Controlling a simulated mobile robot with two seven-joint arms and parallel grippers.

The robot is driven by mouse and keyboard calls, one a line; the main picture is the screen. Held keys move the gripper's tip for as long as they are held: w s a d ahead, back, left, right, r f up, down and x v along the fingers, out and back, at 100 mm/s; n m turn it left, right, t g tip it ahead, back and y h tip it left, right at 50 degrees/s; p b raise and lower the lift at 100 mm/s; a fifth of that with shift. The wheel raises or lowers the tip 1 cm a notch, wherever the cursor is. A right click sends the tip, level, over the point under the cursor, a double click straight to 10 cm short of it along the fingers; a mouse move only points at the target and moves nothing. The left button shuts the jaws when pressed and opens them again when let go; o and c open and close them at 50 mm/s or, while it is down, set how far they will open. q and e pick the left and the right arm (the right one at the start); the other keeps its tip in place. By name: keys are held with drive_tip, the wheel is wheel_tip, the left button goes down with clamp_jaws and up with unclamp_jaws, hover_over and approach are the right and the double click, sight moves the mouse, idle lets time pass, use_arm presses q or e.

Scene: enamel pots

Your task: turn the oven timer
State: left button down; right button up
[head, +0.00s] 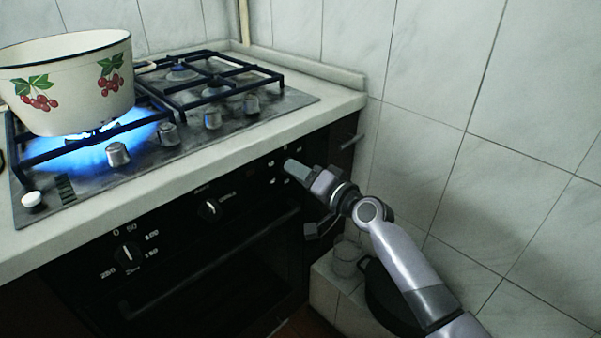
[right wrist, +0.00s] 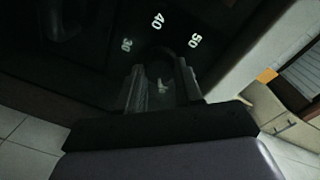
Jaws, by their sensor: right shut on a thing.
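The black oven (head: 200,260) is built in under the counter and has several knobs on its front panel. My right gripper (head: 291,166) is at the right end of that panel, with its arm coming in from the right. In the right wrist view, my right gripper (right wrist: 163,80) is shut on a dark round knob, the oven timer (right wrist: 160,54), beside the printed marks 30, 40 and 50. My left gripper is not in view.
A cream pot (head: 70,85) with cherry pictures stands over a blue flame on the gas hob (head: 220,130). The temperature knob (head: 127,254) and another knob (head: 209,209) are left of my gripper. A tiled wall (head: 490,150) is close on the right.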

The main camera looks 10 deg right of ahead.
drive_tip(key=shift+f, duration=0.1)
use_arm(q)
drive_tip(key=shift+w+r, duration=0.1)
use_arm(e)
drive_tip(key=o, duration=1)
drive_tip(key=shift+o, duration=0.2)
use_arm(q)
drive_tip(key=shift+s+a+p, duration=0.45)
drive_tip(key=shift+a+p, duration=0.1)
drive_tip(key=shift+p, duration=0.25)
use_arm(e)
drive_tip(key=v, duration=0.7)
drive_tip(key=shift+s, duration=0.15)
